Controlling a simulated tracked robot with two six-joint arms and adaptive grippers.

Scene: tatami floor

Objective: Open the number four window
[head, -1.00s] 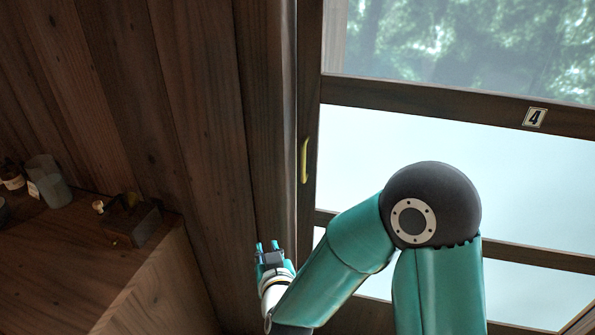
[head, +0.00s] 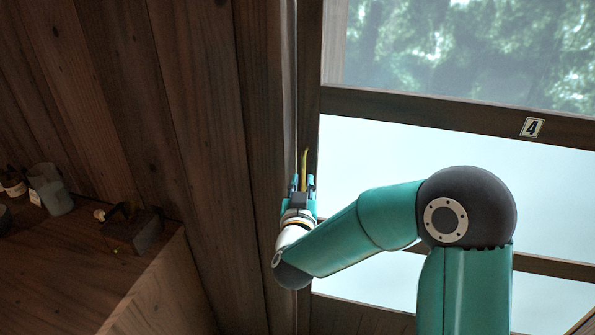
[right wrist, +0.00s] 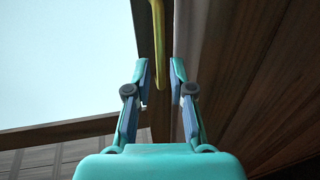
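The window (head: 385,150) with a "4" plate (head: 531,128) on its dark wooden rail fills the right of the head view. Its left frame post stands against the wooden wall. A slim yellow handle (head: 304,158) is on that post; its lower part is hidden behind my right gripper (head: 302,182). In the right wrist view, the handle (right wrist: 157,40) hangs down between the two fingers of the open gripper (right wrist: 160,72), with a gap on both sides. I cannot tell how deep it sits between them. My left gripper is not in view.
A wooden cabinet (head: 75,270) stands at the lower left. On it are a small dark box (head: 133,232), a glass jar (head: 50,190) and other small items. Plank wall (head: 200,130) lies left of the post. My right arm crosses in front of the lower panes.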

